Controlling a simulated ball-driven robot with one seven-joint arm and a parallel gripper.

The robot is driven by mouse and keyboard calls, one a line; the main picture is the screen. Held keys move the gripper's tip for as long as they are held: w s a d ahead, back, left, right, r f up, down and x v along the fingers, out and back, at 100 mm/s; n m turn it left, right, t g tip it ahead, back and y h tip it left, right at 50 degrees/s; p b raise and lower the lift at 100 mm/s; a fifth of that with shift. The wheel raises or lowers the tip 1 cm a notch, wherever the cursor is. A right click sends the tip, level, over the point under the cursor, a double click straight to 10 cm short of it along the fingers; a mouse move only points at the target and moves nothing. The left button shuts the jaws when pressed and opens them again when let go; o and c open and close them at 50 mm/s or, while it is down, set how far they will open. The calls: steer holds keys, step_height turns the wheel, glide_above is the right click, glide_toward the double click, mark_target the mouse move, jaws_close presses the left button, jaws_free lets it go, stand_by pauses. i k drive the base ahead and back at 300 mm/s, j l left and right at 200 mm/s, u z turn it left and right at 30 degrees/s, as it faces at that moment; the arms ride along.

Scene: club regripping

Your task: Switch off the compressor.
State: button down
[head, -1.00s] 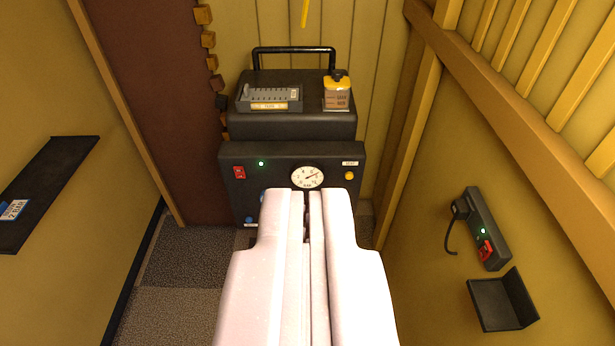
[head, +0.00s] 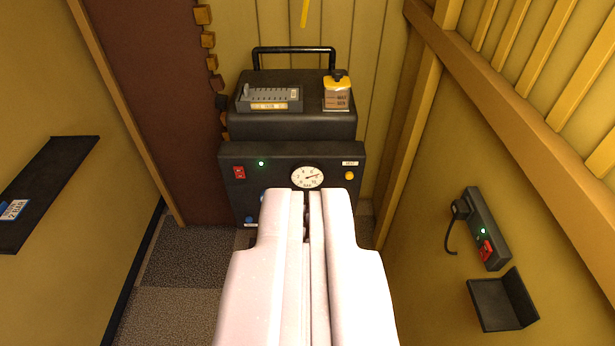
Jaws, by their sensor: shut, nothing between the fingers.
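The compressor (head: 292,152) is a black unit with a carry handle, standing against the back wall. Its front panel carries a red switch (head: 239,173) at the left, a lit green lamp (head: 261,164), a round white gauge (head: 307,177) with its needle off to the right, and a yellow knob (head: 349,176). My gripper (head: 307,193) is white, shut and empty. Its tips show just below the gauge, to the right of and lower than the red switch. It hides the panel's lower middle. I cannot tell whether the tips touch the panel.
The right wall has a black strip with a red switch and green lamp (head: 483,231), above a small black shelf (head: 496,306). A dark shelf (head: 40,195) is on the left wall.

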mark_target(240, 170)
steer(key=k+j, duration=0.25)
steer(key=k, duration=0.15)
steer(key=i+l, duration=0.1)
steer(key=i, duration=2.05)
steer(key=j+u, duration=0.05)
steer(key=j, duration=0.05)
